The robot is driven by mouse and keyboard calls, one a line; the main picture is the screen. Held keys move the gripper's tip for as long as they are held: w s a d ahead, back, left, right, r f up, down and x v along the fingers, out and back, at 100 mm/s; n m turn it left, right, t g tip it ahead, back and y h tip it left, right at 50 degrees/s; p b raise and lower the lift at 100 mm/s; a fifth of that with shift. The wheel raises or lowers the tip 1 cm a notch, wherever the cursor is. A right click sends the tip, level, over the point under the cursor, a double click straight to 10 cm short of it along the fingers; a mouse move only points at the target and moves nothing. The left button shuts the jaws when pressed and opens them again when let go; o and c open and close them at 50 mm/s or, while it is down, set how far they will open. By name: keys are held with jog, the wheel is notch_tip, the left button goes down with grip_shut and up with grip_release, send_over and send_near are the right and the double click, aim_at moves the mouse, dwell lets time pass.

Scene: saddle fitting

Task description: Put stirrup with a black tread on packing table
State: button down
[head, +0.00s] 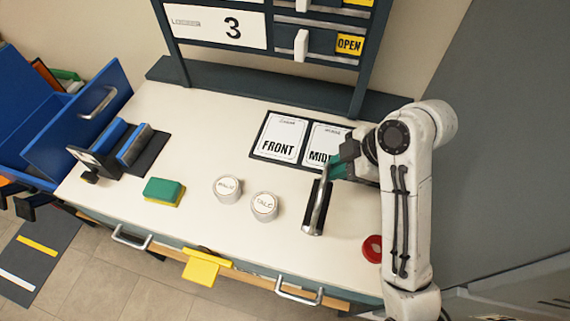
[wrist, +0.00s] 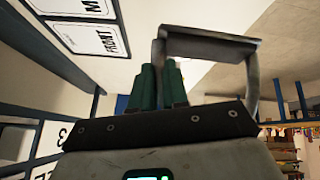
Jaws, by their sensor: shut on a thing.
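My gripper (head: 343,161) has green fingers and is shut on a metal stirrup (head: 319,212) at the right part of the white-topped table (head: 205,135). A dark strip runs along the stirrup, but I cannot tell for sure that it is the tread. The stirrup's lower end is close to the table top; whether it touches is unclear. In the wrist view the grey metal frame of the stirrup (wrist: 212,45) rises beside the green fingers (wrist: 160,85). The fingers hide part of the stirrup. I cannot tell whether this table is the packing table.
Two labelled tins (head: 264,206), a green and yellow sponge (head: 164,191) and a red round object (head: 373,248) stand on the table. A FRONT card (head: 279,139) lies behind the stirrup. A black holder (head: 100,160) is at the left. Bare table shows between the sponge and cards.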

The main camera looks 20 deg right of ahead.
aim_at(329, 191)
notch_tip(329, 191, down, 10)
jog(key=shift+b, duration=0.5)
jog(key=c, duration=1.1)
grip_release()
jog(key=shift+f, duration=0.1)
jog(key=shift+p+v, duration=2.15)
jog(key=shift+v, duration=4)
jog(key=shift+w+a, duration=0.1)
